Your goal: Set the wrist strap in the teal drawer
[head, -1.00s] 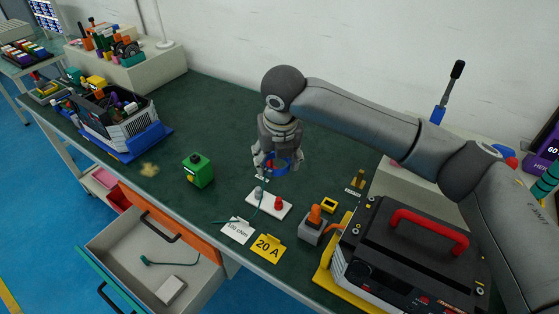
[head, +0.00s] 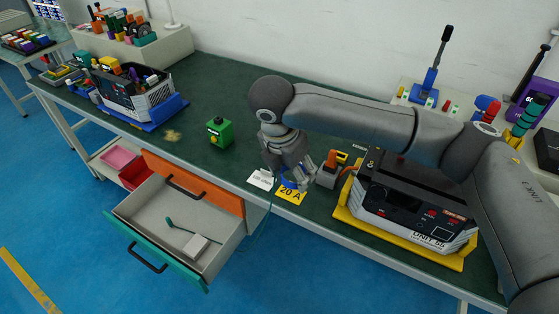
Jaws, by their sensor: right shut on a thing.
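My right gripper (head: 292,178) is shut on the wrist strap, a blue band (head: 291,184) that shows only in part between the fingers. A thin teal cord hangs from near it past the table's front edge toward the drawer. The teal drawer (head: 155,257) is pulled open at the lower left of the gripper. A white box and a dark green cord lie inside the drawer. The gripper is over the front part of the table, by the yellow 20 A card, right of the drawer. My left gripper is not in view.
An orange drawer front (head: 196,186) sits above the open drawer. A green block (head: 220,132) stands on the table. An orange-topped grey block (head: 330,172) and a dark unit (head: 415,205) on a yellow base stand close to the gripper's right. The drawer's left side has bare floor.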

